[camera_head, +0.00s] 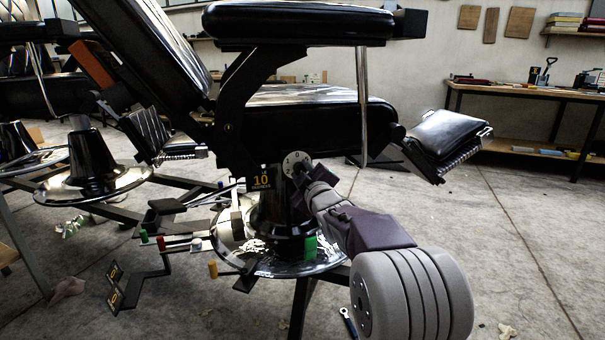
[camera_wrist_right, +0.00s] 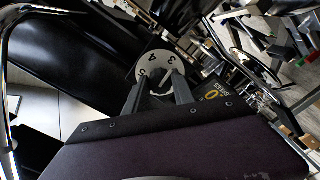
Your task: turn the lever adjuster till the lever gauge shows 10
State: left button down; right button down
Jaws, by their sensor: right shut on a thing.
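The lever adjuster (camera_head: 293,160) is a pale round disc on the side of the black barber chair. In the right wrist view the disc (camera_wrist_right: 147,66) carries dark digits around its face. My right gripper (camera_head: 304,174) reaches it from the lower right. In the wrist view its two dark fingers (camera_wrist_right: 159,82) are shut on the adjuster, hiding part of it. The lever gauge (camera_head: 261,179) is a small black plate just left of the disc, with a yellow 10. It also shows, tilted and partly hidden, in the wrist view (camera_wrist_right: 213,95). My left gripper is not in view.
The chair's armrest (camera_head: 300,22) and seat (camera_head: 310,112) overhang the adjuster. The footrest (camera_head: 448,133) juts out right. Lower left are pedals and two yellow-marked plates (camera_head: 114,274). A workbench (camera_head: 535,93) stands at the back right.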

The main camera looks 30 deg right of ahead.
jog(key=c, duration=1.1)
grip_release()
jog(key=shift+o, duration=0.2)
jog(key=p+v, duration=0.3)
jog(key=v, duration=0.6)
